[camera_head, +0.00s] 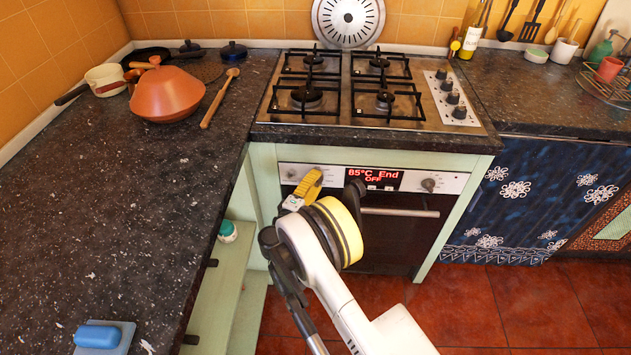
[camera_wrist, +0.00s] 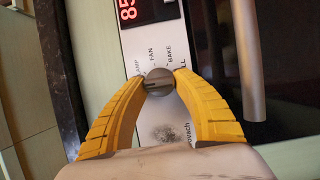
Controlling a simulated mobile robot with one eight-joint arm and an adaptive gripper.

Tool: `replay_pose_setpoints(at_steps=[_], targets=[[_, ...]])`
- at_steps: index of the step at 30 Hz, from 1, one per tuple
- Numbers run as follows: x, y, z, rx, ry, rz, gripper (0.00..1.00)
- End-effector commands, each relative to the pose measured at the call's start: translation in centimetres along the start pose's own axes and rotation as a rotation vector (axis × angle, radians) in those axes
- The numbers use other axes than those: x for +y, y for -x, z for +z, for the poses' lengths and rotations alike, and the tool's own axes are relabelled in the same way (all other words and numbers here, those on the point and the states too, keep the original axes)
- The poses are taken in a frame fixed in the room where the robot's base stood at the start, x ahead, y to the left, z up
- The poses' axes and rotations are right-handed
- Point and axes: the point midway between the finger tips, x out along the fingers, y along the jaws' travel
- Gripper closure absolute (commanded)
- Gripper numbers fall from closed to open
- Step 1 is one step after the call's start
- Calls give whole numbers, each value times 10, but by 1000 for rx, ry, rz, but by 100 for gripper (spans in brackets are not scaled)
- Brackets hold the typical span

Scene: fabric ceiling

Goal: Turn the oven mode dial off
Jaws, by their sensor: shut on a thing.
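The oven mode dial (camera_wrist: 158,82) is a small round grey knob on the white control panel. It sits beside printed labels, among them FAN and BAKE. My gripper (camera_wrist: 159,80) has its two yellow fingers shut on the dial, one tip on each side. In the head view my gripper (camera_head: 309,188) reaches the left part of the oven's panel and hides most of what is behind it. The red display (camera_head: 373,178) reads 85°C End OFF, and part of it shows in the wrist view (camera_wrist: 151,9).
A second dial (camera_head: 428,184) is right of the display. The oven door handle (camera_head: 400,212) runs below the panel, close to my gripper; it also shows in the wrist view (camera_wrist: 250,60). The hob (camera_head: 345,85) and countertop (camera_head: 110,170) lie above. The red floor at right is clear.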

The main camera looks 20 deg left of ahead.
Motion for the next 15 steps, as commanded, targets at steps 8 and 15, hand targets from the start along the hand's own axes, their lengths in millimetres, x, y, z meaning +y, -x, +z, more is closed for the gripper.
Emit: replay_pose_setpoints(at_steps=[8,15], targets=[[1,-1,1,-1,1,1,95],[0,0,0,-1,0,1,42]])
